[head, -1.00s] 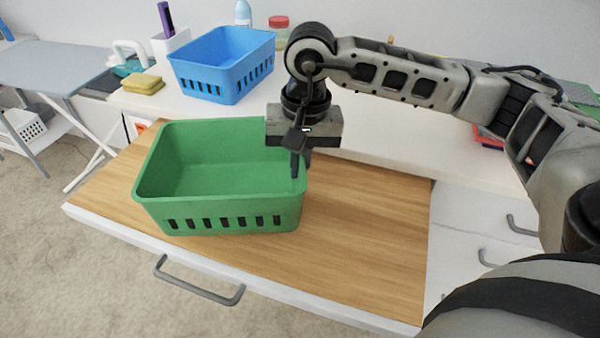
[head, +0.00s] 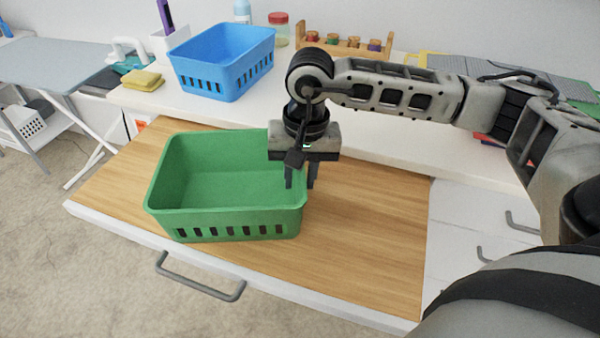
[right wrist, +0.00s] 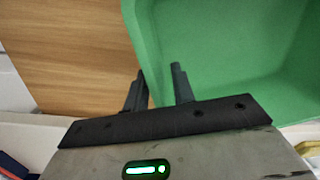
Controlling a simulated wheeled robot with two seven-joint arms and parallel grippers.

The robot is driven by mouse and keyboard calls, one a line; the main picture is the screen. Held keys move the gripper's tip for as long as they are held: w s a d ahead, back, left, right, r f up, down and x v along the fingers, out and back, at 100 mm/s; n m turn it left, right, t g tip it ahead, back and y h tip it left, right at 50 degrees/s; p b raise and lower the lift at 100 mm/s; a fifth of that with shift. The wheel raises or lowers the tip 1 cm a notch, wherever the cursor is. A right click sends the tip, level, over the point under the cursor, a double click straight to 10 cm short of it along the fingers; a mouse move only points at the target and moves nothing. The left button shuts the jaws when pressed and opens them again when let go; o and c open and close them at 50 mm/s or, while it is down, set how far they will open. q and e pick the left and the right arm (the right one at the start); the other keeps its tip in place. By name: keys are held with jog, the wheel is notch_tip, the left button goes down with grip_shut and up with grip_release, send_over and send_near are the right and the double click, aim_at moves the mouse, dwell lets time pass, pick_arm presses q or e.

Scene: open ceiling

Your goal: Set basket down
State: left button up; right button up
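The green basket (head: 225,222) sits upright on the wooden top (head: 365,245) of the pulled-out counter section and looks level. Its open inside is empty. My right gripper (head: 301,182) is over the basket's right wall, one finger inside and one outside. The fingers are spread apart, with the green rim between them and not clamped. The right wrist view shows the two fingers (right wrist: 158,80) with a gap and the basket wall (right wrist: 215,50) at and beyond them. My left gripper is not in view.
A blue basket (head: 225,75) stands on the white counter behind, with a yellow sponge (head: 142,80) to its left. A wooden rack (head: 345,45) and a red-lidded jar (head: 279,30) stand further back. The wood right of the green basket is clear.

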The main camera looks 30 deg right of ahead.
jog(key=shift+r+p, duration=0.3)
jog(key=shift+r+b, duration=0.35)
notch_tip(320, 180, up, 11)
jog(key=b, duration=0.1)
jog(key=shift+s+d, duration=0.2)
jog(key=shift+d, duration=0.2)
